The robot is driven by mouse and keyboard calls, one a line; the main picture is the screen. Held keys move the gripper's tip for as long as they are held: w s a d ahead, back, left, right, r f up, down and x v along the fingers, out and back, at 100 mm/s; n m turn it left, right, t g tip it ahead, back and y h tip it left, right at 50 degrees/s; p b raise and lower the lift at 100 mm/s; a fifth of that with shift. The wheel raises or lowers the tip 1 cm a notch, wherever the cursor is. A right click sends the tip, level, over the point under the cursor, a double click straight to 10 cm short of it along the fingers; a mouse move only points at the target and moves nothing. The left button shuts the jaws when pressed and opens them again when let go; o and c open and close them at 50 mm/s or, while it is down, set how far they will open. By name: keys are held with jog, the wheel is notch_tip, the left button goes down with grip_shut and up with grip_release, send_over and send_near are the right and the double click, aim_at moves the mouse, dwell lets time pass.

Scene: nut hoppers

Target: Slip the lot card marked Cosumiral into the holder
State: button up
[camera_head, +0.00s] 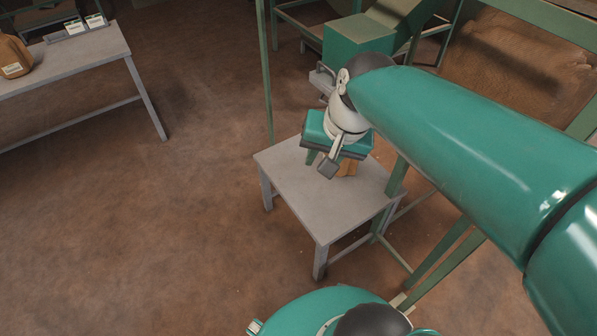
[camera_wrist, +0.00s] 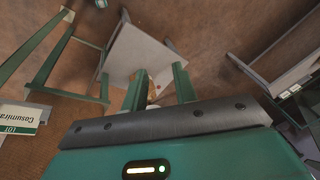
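My gripper (camera_head: 330,160) is above the small grey table in the head view. In the wrist view its two green fingers (camera_wrist: 159,88) stand apart with nothing held between them. A white card with a green band, marked LOT and Cosumiral (camera_wrist: 20,125), shows upside down and partly cut off at the left edge of the wrist view. I cannot tell what it rests on or is fixed to. Small white cards (camera_head: 75,28) stand on the far-left bench in the head view. Their print is too small to read. I cannot clearly make out the holder.
The small grey table (camera_head: 325,205) has a brown object (camera_head: 347,168) on it, partly hidden by my gripper. Green hopper framing (camera_head: 358,38) stands behind. The floor between bench and table is clear.

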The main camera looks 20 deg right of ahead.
jog(key=s+a+r+n+t+h, duration=0.1)
jog(key=s+a+r+n+t, duration=0.1)
jog(key=a+n, duration=0.4)
jog(key=shift+s+a, duration=0.25)
jog(key=shift+s, duration=0.4)
dwell(0.5)
